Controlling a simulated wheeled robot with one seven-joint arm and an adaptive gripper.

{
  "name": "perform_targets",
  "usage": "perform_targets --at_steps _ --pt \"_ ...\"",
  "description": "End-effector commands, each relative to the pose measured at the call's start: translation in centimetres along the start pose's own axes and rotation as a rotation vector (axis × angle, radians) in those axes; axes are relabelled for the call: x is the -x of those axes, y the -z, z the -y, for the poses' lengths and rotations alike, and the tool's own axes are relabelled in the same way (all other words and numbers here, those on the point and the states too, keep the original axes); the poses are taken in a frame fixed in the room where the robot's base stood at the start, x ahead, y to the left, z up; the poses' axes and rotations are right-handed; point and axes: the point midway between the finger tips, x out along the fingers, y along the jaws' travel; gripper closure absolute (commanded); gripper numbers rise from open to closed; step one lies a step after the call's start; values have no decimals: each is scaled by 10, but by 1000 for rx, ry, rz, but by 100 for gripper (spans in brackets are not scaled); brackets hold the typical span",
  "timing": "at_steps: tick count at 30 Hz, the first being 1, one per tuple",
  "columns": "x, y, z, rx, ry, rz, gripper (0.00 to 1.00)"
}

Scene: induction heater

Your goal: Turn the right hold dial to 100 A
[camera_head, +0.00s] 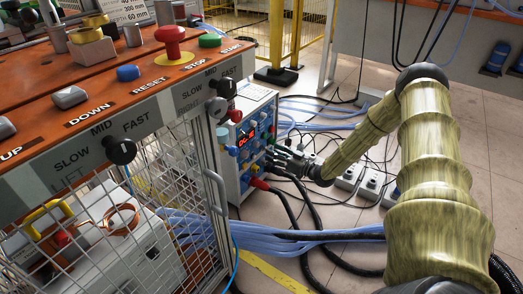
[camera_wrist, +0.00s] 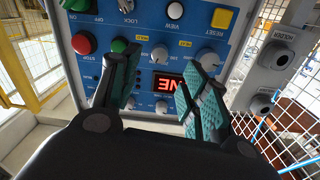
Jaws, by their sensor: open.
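The blue control panel (camera_wrist: 145,20) of the heater unit fills the upper wrist view, with a lit red display (camera_wrist: 168,82). Grey round dials sit near it: one above the display (camera_wrist: 159,53) and one to its upper right (camera_wrist: 210,60). Other dials below are partly hidden by my fingers. The dial labels are too small to read, so I cannot tell which is the right hold dial. My gripper (camera_wrist: 160,61) is open, its teal-padded fingers either side of the display area, with nothing visible between them. In the head view the unit (camera_head: 247,140) stands left of my gripper (camera_head: 285,160).
Red (camera_wrist: 84,43) and green (camera_wrist: 120,45) buttons and a yellow one (camera_wrist: 222,18) are on the panel. A wire-mesh cage (camera_head: 165,165) and orange console (camera_head: 90,75) stand left. Cables (camera_head: 285,235) and power sockets (camera_head: 370,185) lie on the floor.

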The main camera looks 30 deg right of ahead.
Motion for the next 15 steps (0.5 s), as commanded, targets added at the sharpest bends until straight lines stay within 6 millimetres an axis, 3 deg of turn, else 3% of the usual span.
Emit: perform_targets --at_steps 9,15 --pt "-49 -4 -1 1 -1 0 55" --pt "-68 -2 -2 1 -2 0 55"
